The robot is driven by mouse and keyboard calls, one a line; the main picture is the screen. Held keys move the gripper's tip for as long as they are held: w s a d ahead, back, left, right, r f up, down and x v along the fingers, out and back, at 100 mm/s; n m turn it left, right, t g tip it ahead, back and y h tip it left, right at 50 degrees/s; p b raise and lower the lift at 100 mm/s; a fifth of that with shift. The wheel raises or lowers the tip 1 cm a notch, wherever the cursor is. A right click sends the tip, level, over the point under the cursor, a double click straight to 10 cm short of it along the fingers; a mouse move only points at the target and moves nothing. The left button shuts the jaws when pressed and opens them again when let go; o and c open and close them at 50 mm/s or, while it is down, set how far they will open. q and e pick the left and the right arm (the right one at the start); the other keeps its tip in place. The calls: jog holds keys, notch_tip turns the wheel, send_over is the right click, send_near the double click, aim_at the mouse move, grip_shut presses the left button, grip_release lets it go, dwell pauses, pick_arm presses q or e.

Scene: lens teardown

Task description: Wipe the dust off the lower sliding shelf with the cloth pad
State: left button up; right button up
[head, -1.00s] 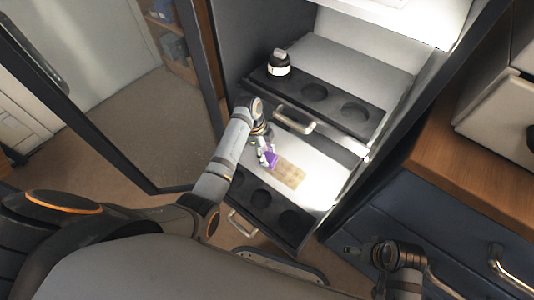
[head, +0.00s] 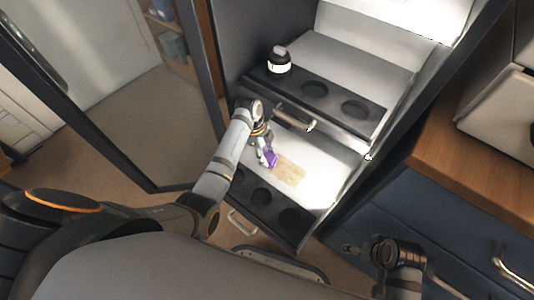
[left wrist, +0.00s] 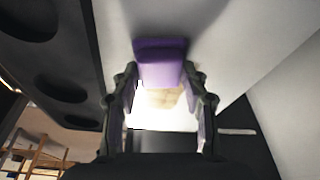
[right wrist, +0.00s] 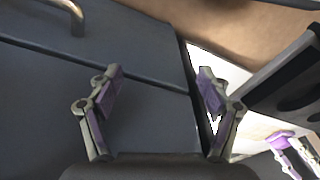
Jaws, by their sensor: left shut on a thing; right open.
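The lower sliding shelf (head: 318,178) is pulled out, with a white surface and a dark front strip of round recesses. A tan dust patch (head: 291,174) lies on its white surface. My left gripper (head: 266,156) is shut on the purple cloth pad (head: 271,160), at the left edge of the dust patch. The pad (left wrist: 160,62) also shows between the fingers in the left wrist view. I cannot tell whether it touches the shelf. My right gripper (right wrist: 158,100) is open and empty, in front of the dark blue drawers.
A glass door (head: 130,100) stands open at left. Blue drawers (head: 440,225) stand at right.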

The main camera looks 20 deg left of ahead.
pick_arm(q)
jog(key=shift+f, duration=0.15)
jog(key=shift+s+d+r+p, duration=0.25)
jog(key=shift+d+p, duration=0.3)
jog(key=shift+p, duration=0.1)
jog(key=shift+s+d+r+p, duration=0.1)
jog(key=shift+s+d+p, duration=0.2)
jog(key=shift+d+p, duration=0.55)
jog(key=shift+d, duration=0.25)
jog(key=shift+s+d+f, duration=0.1)
jog(key=shift+f, duration=0.15)
jog(key=d+p, duration=0.1)
jog(key=s+d+p, duration=0.1)
jog(key=shift+d+r, duration=0.1)
jog(key=shift+d, duration=0.2)
jog(key=shift+s+d, duration=0.1)
jog(key=shift+d, duration=0.2)
jog(key=shift+d+f, duration=0.1)
jog(key=shift+f, duration=0.15)
